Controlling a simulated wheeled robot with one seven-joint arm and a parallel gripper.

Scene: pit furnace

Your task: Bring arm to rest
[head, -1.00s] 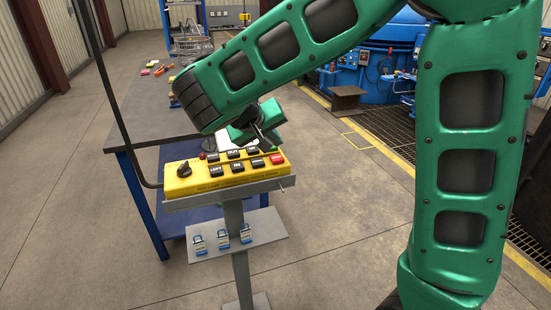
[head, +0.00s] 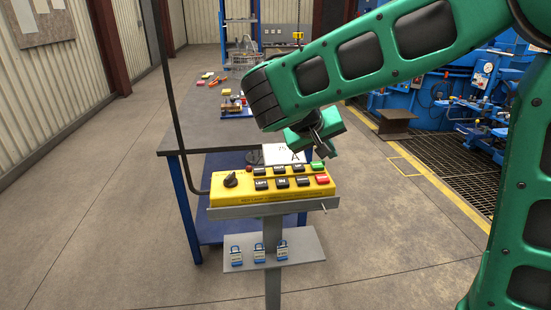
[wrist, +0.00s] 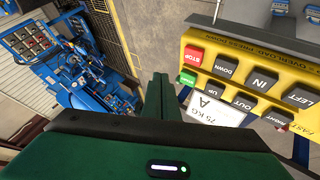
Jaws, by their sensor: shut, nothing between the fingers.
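My green arm reaches in from the right of the head view and bends down at the wrist. My gripper (head: 322,150) is shut and empty, in the air above and behind the right end of the yellow control box (head: 262,195). In the wrist view the closed fingers (wrist: 158,95) point away from the camera, to the left of the yellow box (wrist: 250,65). A clear gap shows beside the red STOP button (wrist: 193,55). The gripper appears apart from the box; the exact height above it is hard to tell.
Blue machinery (head: 450,80) and a floor grating (head: 455,145) lie right. The floor at left is clear.

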